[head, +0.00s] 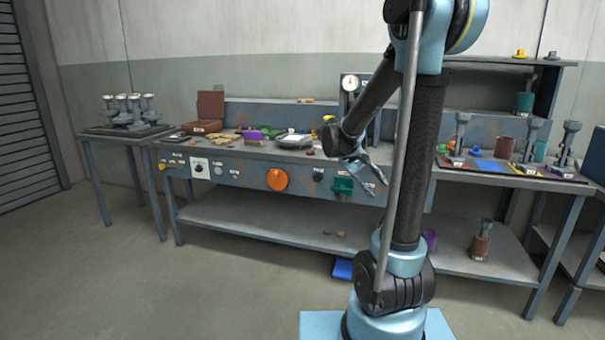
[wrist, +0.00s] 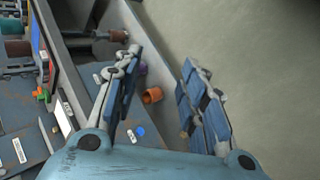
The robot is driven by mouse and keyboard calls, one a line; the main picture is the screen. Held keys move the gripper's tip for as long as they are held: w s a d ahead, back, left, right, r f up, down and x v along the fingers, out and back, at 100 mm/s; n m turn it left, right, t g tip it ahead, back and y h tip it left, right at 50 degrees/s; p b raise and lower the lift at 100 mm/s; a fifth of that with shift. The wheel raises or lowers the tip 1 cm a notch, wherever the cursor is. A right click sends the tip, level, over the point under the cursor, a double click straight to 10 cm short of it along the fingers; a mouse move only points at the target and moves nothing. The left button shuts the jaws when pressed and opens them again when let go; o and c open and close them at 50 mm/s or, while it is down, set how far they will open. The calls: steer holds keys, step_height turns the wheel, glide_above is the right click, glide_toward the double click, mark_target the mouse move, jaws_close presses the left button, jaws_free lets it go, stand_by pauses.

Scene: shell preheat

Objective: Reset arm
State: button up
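My gripper (head: 372,176) hangs in front of the workbench in the head view, left of my arm's upright link. In the wrist view my gripper (wrist: 160,95) shows two blue-padded fingers spread apart, with nothing between them in hold. It is open and empty. My arm is bent, with the forearm reaching down and to the left. Part of the bench behind my arm is hidden.
The workbench (head: 240,152) carries an orange knob (head: 277,179), a gauge (head: 350,84) and a brown box (head: 209,108). A side table (head: 90,136) holds several grey fixtures. A blue item (head: 342,269) lies on the floor. The floor at left is clear.

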steer(key=s+a+f+y, duration=0.2)
steer(key=s+f, duration=0.1)
steer(key=s, duration=0.5)
steer(key=s+a+f+m+t+y, duration=0.1)
steer(key=s+a+f+y, duration=0.1)
steer(key=s, duration=0.7)
steer(key=s+a+f+m+y, duration=0.1)
steer(key=s+a+f+y, duration=0.1)
steer(key=s, duration=0.6)
steer(key=shift+s+f+y, duration=0.2)
steer(key=shift+f+y, duration=0.6)
steer(key=shift+y, duration=0.3)
steer(key=shift+w+f, duration=0.2)
steer(key=shift+w, duration=0.25)
steer(key=shift+s, duration=0.15)
steer(key=shift+c, duration=0.6)
